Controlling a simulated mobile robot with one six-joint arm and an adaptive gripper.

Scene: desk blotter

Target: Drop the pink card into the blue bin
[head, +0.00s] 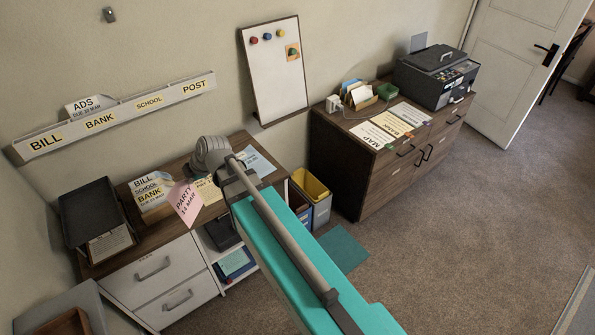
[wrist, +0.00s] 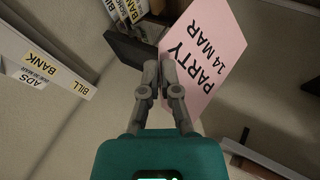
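The pink card (head: 186,204), printed PARTY 14 MAR, is tilted above the left desk in the head view. It also shows large in the wrist view (wrist: 212,52). My gripper (wrist: 160,70) has its fingertips close together at the card's lower left edge in the wrist view and appears shut on it. In the head view my arm hides most of the gripper. The blue bin (head: 304,213) is on the floor at the desk's right end, partly hidden by my arm and beside a grey bin with a yellow inside (head: 314,186).
A card holder (head: 155,207) with BILL and BANK cards and a black tray (head: 90,212) stand on the left desk. A labelled wall rail (head: 120,119) is above. A dark cabinet (head: 345,165) with a printer (head: 437,75) stands right. The carpet at right is clear.

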